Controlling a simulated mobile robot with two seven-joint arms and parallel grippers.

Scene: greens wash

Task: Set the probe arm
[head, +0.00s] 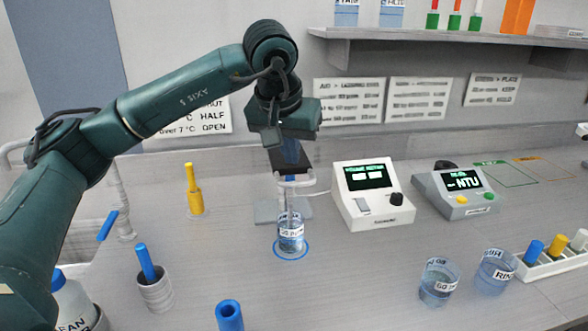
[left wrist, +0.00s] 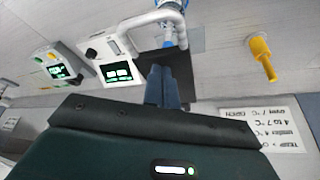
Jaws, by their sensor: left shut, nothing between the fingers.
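The probe arm (head: 296,183) is a white bar that reaches forward from its stand, with a probe hanging from it into a labelled beaker (head: 291,236). The beaker stands on a blue ring mark. The probe arm also shows in the left wrist view (left wrist: 150,20), near a dark panel (left wrist: 186,66). My left gripper (head: 289,162) points down just above and behind the probe arm, its fingers together and empty. They also show in the left wrist view (left wrist: 161,72), in front of the dark panel. I cannot tell whether they touch the arm. My right gripper is not in view.
A white meter with a knob (head: 372,196) and a grey NTU meter (head: 456,190) stand right of the probe stand. A yellow-handled tool (head: 193,188) stands left. Two beakers (head: 439,281) and a vial rack (head: 549,262) are at front right. A blue tube (head: 229,316) is at the front.

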